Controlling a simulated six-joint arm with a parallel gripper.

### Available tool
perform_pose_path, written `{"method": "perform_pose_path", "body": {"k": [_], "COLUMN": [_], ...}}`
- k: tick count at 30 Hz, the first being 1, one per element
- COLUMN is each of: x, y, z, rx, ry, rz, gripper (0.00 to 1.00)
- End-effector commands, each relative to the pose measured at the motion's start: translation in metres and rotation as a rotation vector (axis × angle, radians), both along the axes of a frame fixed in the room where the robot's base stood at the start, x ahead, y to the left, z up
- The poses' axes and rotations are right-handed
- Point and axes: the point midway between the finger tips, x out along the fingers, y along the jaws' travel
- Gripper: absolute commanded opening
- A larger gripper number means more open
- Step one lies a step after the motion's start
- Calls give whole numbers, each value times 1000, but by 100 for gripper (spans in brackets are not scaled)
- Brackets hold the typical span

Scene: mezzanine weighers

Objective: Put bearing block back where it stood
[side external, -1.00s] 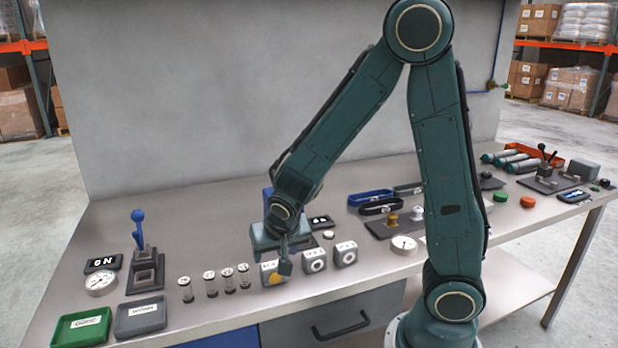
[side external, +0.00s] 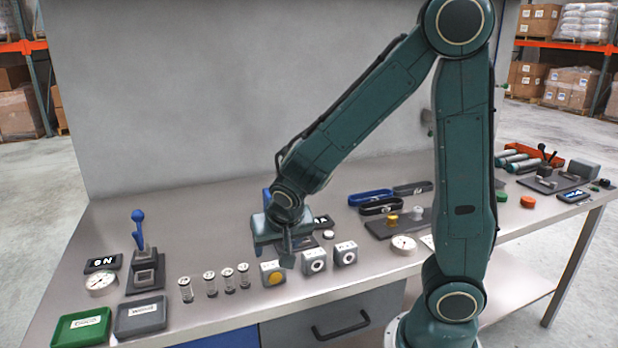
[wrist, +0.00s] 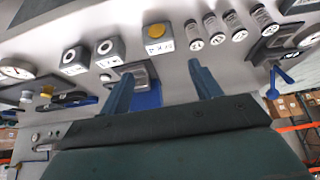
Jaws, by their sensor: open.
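Three pale cube-like blocks stand in a row near the bench's front edge. The left one (side external: 272,274) has a yellow disc on its face; the middle one (side external: 314,261) and right one (side external: 345,254) have dark rings. I cannot tell which is called the bearing block. My gripper (side external: 287,258) is open and empty, above and behind the left and middle blocks. In the wrist view its two blue fingers (wrist: 160,70) are spread apart, with the yellow-disc block (wrist: 158,38) ahead of them and the ringed blocks (wrist: 109,53) to the left.
Several clear capped vials (side external: 211,284) stand left of the blocks. Green (side external: 83,328) and grey (side external: 141,315) trays lie at the front left, below a blue lever unit (side external: 141,263). A blue-backed device partly hides behind my gripper. A dial gauge (side external: 403,243) lies to the right.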

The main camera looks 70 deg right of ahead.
Motion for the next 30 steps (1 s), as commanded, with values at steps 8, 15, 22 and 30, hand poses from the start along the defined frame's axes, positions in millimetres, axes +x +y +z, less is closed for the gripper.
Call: {"method": "perform_pose_path", "body": {"k": [8,15,22,30], "x": [-4,-23,-53,-96], "y": [1,8,19,33], "z": [8,35,70,105], "rx": [11,49,81,78], "ry": [3,17,29,28], "rz": [20,115,279,502], "gripper": [63,63,63,63]}}
